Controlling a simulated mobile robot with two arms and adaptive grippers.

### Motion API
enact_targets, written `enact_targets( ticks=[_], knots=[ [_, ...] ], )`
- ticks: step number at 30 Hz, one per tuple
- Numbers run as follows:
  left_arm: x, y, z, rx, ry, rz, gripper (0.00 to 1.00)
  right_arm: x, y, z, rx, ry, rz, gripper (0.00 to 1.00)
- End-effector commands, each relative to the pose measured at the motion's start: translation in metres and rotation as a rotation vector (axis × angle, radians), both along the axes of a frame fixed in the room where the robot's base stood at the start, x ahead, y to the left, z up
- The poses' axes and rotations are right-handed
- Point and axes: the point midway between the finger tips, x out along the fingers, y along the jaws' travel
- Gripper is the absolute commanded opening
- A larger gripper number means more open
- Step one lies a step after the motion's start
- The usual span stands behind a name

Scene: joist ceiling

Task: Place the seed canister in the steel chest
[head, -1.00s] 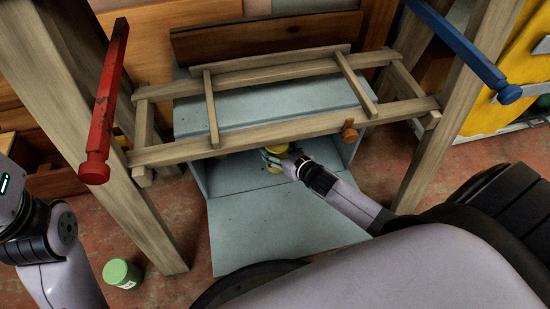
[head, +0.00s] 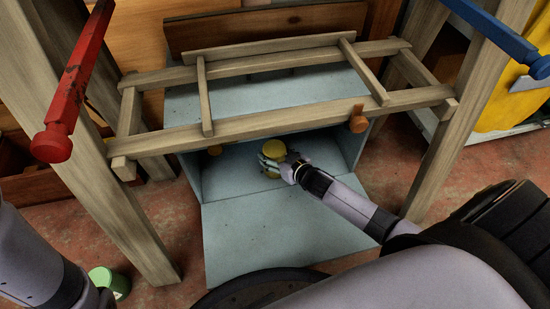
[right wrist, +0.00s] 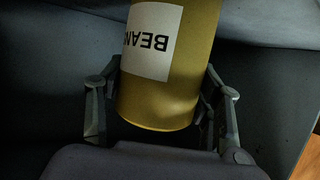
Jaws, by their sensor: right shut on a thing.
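The seed canister is a yellow cylinder (head: 274,148) in the head view. In the right wrist view the canister (right wrist: 170,95) shows a white label with upside-down letters reading "BEAN". My right gripper (head: 272,161) is shut on it, with one finger on each side. The steel chest (head: 285,245) is grey-blue, and its front flap lies open towards me. The gripper and canister are at the chest's opening, above its inner floor. I cannot tell whether the canister touches the floor. My left gripper is outside the view; only part of that arm shows at lower left.
A wooden frame (head: 280,124) with a peg (head: 358,120) crosses above the chest's opening. A red bar (head: 75,85) and a blue bar (head: 500,38) jut from the posts on either side. A green can (head: 108,281) is on the floor at lower left.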

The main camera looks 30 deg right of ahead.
Motion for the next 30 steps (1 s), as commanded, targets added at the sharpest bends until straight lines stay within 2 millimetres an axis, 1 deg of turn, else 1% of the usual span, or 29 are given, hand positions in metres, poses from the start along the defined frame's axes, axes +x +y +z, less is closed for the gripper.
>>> enact_targets(
  ticks=[8,12,13,21,30],
  knots=[
    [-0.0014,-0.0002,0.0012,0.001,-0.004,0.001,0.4,0.0008,0.0003,0.001,0.001,-0.002,0.001,0.25],
    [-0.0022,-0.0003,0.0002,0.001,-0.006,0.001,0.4,0.0007,0.0003,-0.003,0.001,-0.001,0.001,0.25],
    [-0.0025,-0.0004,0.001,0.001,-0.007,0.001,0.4,0.0003,0.0001,-0.0033,0.001,0.0,0.001,0.62],
    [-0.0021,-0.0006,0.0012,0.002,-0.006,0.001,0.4,0.0002,0.0002,-0.0029,0.0,0.0,0.001,0.8],
    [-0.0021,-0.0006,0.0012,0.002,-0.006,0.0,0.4,0.0001,0.0002,-0.0025,0.0,0.0,0.001,0.8]
  ],
)
